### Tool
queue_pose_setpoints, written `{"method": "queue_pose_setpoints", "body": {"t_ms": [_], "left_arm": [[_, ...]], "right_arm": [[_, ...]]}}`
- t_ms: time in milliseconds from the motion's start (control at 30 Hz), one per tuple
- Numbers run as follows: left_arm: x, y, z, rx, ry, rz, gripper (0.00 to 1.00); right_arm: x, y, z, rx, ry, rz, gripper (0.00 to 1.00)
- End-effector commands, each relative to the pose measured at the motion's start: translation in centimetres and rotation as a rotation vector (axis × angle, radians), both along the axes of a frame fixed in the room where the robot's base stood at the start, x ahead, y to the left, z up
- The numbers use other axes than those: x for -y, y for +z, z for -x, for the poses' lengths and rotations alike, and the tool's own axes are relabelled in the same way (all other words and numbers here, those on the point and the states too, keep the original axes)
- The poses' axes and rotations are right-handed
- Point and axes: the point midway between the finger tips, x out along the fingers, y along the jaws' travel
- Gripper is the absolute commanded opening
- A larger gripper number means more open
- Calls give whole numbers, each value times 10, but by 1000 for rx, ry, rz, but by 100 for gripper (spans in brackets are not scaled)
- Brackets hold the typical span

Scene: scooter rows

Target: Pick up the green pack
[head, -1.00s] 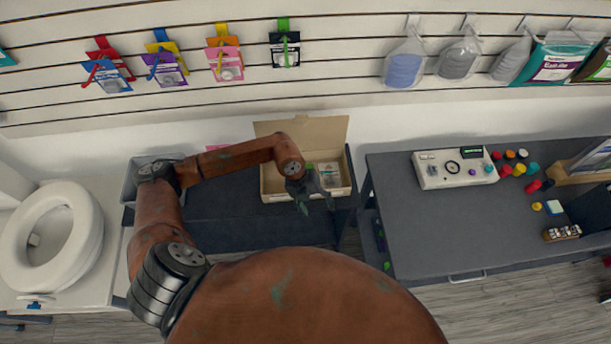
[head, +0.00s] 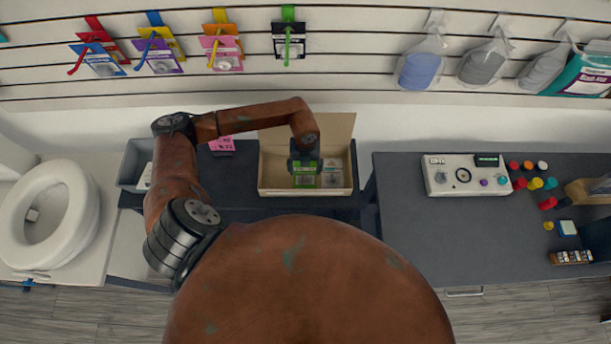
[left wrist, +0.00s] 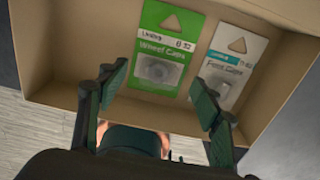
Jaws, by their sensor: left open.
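The green pack (head: 304,181), labelled Wheel Caps, lies in an open cardboard box (head: 262,176) on the dark bench. It also shows in the left wrist view (left wrist: 168,50), upper middle, with a clear window over grey parts. A white and teal pack (left wrist: 228,66) lies beside it on the right. My left gripper (head: 305,160) is over the box, covering part of the green pack in the head view. In the left wrist view its fingers (left wrist: 158,90) are apart, with nothing between them, and the green pack appears beyond them. My right gripper is not in view.
The box's raised flap (head: 335,127) stands behind my gripper. A grey bin (head: 133,165) and a pink pack (head: 222,146) are to the left. A counter (head: 405,230) with a white device (head: 465,176) is at right. Packs hang on the wall above.

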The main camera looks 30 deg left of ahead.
Motion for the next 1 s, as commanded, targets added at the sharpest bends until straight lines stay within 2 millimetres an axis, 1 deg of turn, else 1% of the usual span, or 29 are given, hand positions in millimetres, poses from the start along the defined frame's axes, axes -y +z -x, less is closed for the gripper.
{"method": "queue_pose_setpoints", "body": {"t_ms": [200, 300, 367, 500, 733, 867, 1000], "left_arm": [[2, -33, 2, -2, 0, 0, 59], [2, -40, 1, -1, -3, 1, 59], [2, -41, 1, 0, -4, 0, 59], [2, -40, 1, 0, -5, 0, 59], [3, -40, 1, 0, -5, 0, 43], [3, -40, 1, 0, -5, 0, 34], [3, -40, 1, 0, -4, 0, 24]], "right_arm": [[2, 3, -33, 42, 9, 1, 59], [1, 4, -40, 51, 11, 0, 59], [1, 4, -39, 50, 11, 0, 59], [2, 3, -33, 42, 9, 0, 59], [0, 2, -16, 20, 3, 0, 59], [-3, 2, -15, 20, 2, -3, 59], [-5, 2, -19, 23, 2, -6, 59]]}}
